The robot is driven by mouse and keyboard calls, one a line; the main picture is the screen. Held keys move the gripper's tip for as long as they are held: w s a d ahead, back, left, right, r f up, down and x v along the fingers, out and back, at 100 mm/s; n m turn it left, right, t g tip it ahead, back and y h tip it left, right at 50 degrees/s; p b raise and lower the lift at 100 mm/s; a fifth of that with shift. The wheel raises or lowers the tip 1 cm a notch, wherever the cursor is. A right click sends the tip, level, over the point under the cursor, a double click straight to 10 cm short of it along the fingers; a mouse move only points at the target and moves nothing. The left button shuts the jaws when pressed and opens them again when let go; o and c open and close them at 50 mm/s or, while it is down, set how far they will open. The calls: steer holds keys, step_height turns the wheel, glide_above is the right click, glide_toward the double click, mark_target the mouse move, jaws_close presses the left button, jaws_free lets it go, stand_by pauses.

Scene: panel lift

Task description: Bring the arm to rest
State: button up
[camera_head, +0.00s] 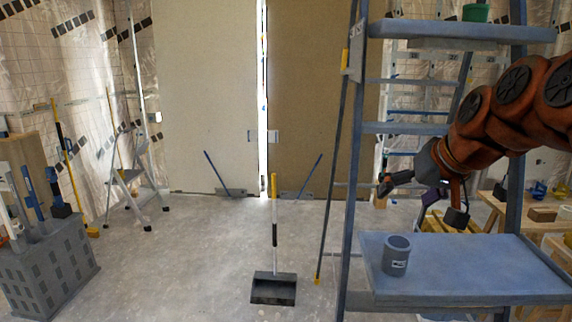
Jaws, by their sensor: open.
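My orange arm reaches in from the right edge, in front of the blue ladder-like rack (468,30). My gripper (421,200) hangs at its end, above and behind the lower blue shelf (470,266), with its dark fingers spread apart. Nothing shows between the fingers. A grey cup (396,255) stands upright on the lower shelf, below and left of the gripper, apart from it.
A long-handled dustpan (273,288) stands on the open floor. Two panels (210,95) stand at the back. A stepladder (133,190) and a grey crate of tools (48,270) are at left. A green container (475,12) sits on the upper shelf.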

steer(key=s+a+f+g, duration=0.3)
steer(key=s+f, duration=0.4)
steer(key=f, duration=0.1)
steer(key=s+a+f+g, duration=0.2)
steer(key=s+f, duration=0.5)
steer(key=f, duration=0.1)
steer(key=s+f+g+h, duration=0.1)
steer(key=s+f+g, duration=0.1)
steer(key=s+f, duration=0.3)
steer(key=s+f+g+h, duration=0.1)
steer(key=s+f, duration=0.4)
steer(key=s, duration=0.7)
steer(key=shift+d+f+g+h, duration=0.3)
steer(key=shift+d+g, duration=0.15)
steer(key=shift+g, duration=0.15)
